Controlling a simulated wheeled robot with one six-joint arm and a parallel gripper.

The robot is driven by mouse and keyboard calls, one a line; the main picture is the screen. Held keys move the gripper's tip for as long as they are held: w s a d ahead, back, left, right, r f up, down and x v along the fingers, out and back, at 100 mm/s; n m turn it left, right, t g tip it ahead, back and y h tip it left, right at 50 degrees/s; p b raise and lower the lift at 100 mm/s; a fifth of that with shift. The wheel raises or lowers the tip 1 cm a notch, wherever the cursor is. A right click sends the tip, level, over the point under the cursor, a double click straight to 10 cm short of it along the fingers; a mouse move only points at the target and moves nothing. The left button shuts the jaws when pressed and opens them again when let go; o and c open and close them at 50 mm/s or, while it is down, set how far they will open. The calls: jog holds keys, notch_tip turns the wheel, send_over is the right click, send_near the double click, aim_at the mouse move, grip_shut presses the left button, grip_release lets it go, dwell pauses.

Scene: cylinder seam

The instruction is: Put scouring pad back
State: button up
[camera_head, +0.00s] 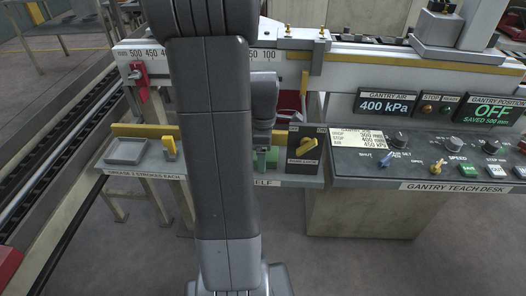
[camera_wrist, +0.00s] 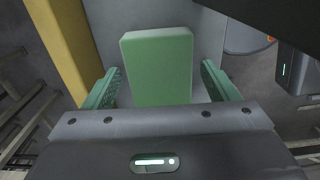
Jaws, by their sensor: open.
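The scouring pad (camera_wrist: 158,62) is a plain green block in the wrist view. It lies between the two green fingers of my gripper (camera_wrist: 161,70), with a gap on each side. My gripper is open and neither finger appears to touch the pad. In the head view my arm covers much of the shelf (camera_head: 283,182). A small patch of green shows below my wrist there, and I cannot tell whether it is pad or finger.
A small grey tray (camera_head: 126,151) and a yellow clip (camera_head: 169,147) are on the shelf's left. A black box with a yellow rotary switch (camera_head: 306,146) stands close right of my gripper. The gantry teach desk (camera_head: 430,165) is further right. A yellow strip (camera_wrist: 66,45) runs left of the pad.

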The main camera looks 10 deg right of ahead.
notch_tip(320, 180, up, 12)
jog(key=p, duration=0.1)
dwell(1.5)
